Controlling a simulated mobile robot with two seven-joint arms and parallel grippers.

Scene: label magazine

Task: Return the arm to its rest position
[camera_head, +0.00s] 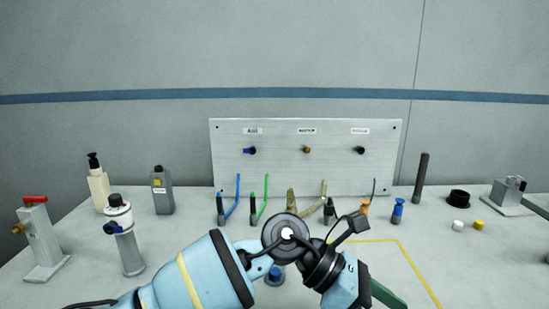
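My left arm (200,275) reaches in from the lower left, bends at a dark round joint (287,233) and runs down to the right. Its wrist end (342,285) is over the near part of the table, at the bottom edge of the picture. A dark green bar (388,294) shows beside the wrist; I cannot tell whether it is part of the gripper or a separate thing. The fingertips are not visible, so the opening is unclear. My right arm and gripper are not in view.
A grey panel (305,175) with three labelled ports stands at the back. Coloured hoses (237,195) stand before it. Bottles and a valve stand (42,240) are at left. A dark rod (421,176), black ring (458,198) and small caps (479,225) are at right. Yellow lines mark the table.

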